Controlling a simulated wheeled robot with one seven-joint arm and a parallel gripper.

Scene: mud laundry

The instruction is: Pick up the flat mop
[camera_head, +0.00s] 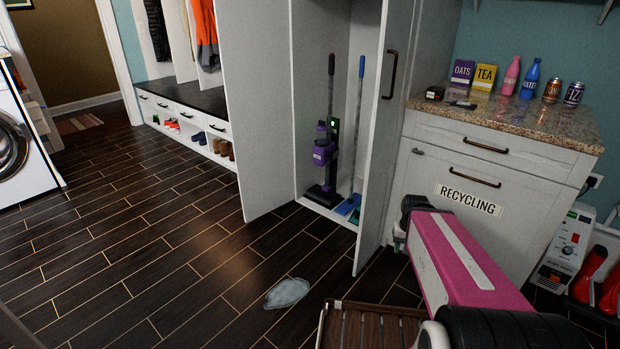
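A pole with a light blue grip (361,68) leans upright inside the open tall cabinet, at its right side. A flat blue head (345,206) lies on the cabinet floor near its foot, with a green piece beside it; this looks like the flat mop. My pink arm reaches in from the lower right. A small grey part at its far end (399,238) may be my gripper, apart from the mop; its fingers are not clear.
The cabinet doors (372,160) stand open on both sides. A grey puddle or cloth (287,293) lies on the dark floor. A slatted wooden item (365,328) is at the bottom. A counter (520,116) stands right. The floor before the cabinet is mostly clear.

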